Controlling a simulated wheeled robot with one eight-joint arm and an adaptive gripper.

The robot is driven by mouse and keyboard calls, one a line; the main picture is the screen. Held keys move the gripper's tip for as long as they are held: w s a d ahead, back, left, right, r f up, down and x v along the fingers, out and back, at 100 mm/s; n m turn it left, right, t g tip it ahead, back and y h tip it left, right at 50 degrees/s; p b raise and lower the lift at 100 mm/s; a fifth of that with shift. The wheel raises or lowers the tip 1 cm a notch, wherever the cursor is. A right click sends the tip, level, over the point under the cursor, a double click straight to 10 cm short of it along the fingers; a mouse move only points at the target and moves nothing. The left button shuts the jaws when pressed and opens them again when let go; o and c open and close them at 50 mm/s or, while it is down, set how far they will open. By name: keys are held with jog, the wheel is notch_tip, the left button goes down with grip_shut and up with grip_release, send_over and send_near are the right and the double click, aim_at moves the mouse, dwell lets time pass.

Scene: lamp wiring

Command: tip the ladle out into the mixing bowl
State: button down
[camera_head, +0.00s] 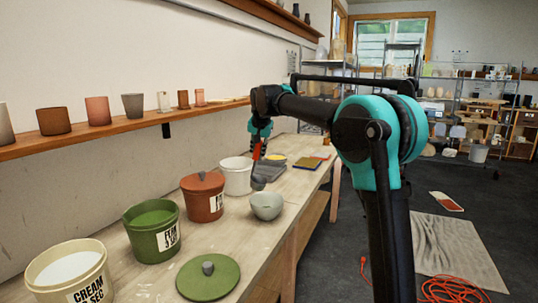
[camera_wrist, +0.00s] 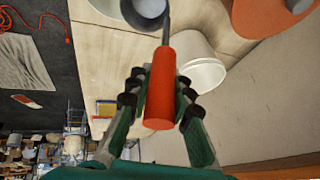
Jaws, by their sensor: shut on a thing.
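My gripper (camera_head: 259,140) is shut on the orange handle of the ladle (camera_wrist: 160,92), seen between the fingers in the wrist view. The ladle's grey cup (camera_head: 258,183) hangs low, just behind and left of the pale grey mixing bowl (camera_head: 267,207) in the head view. In the wrist view the cup (camera_wrist: 146,10) is cut by the top edge and overlaps the bowl's side (camera_wrist: 108,8). Whether the cup is over the bowl's rim, and what it holds, I cannot tell.
A white bucket (camera_head: 237,178) and lidded terracotta bucket (camera_head: 203,202) stand close by. Green (camera_head: 153,240) and cream (camera_head: 70,280) buckets and a green lid (camera_head: 208,278) are nearer. A wall shelf (camera_head: 130,126) runs along the left. Orange cable (camera_head: 450,290) lies on the floor.

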jog(key=a+h, duration=0.1)
jog(key=a+f+h, duration=0.1)
jog(key=w+a+g+h, duration=0.1)
jog(key=shift+f+n, duration=0.2)
jog(key=shift+n, duration=0.1)
jog(key=shift+r, duration=1.5)
jog(key=shift+s, duration=0.1)
